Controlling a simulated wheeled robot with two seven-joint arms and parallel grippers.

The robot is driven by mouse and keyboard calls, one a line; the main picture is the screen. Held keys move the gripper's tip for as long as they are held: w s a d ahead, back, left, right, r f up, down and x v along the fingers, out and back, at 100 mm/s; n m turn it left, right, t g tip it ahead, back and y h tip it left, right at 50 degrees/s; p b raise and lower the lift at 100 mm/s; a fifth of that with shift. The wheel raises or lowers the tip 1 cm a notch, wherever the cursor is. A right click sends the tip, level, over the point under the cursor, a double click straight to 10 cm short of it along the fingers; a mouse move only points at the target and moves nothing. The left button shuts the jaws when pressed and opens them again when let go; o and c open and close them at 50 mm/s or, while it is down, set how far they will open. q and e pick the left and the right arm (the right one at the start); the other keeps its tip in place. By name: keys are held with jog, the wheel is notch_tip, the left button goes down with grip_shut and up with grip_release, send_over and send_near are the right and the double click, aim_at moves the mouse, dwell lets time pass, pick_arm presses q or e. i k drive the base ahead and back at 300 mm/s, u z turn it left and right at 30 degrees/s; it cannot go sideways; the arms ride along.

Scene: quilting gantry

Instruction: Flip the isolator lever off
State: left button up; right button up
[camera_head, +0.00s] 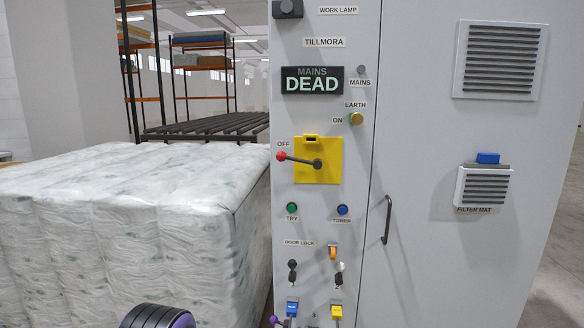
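The isolator lever (299,159) is a dark arm with a red ball knob, mounted on a yellow plate (318,176) on the grey cabinet front. The lever lies nearly level, its knob pointing left just below the OFF label (283,145). The ON label (338,120) is above and right of the plate. The display (312,80) above reads MAINS DEAD. Neither of my grippers can be made out in this view, and nothing touches the lever.
A wrapped white bale (130,225) stands left of the cabinet. A dark ribbed part with a purple edge (158,317) shows at the bottom. Below the lever are green (292,208) and blue (342,210) buttons and door-lock keys. A door handle (387,220) sticks out at right.

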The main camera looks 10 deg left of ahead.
aim_at(281, 156)
jog(key=u, duration=0.8)
jog(key=i, duration=0.75)
jog(key=z, duration=0.55)
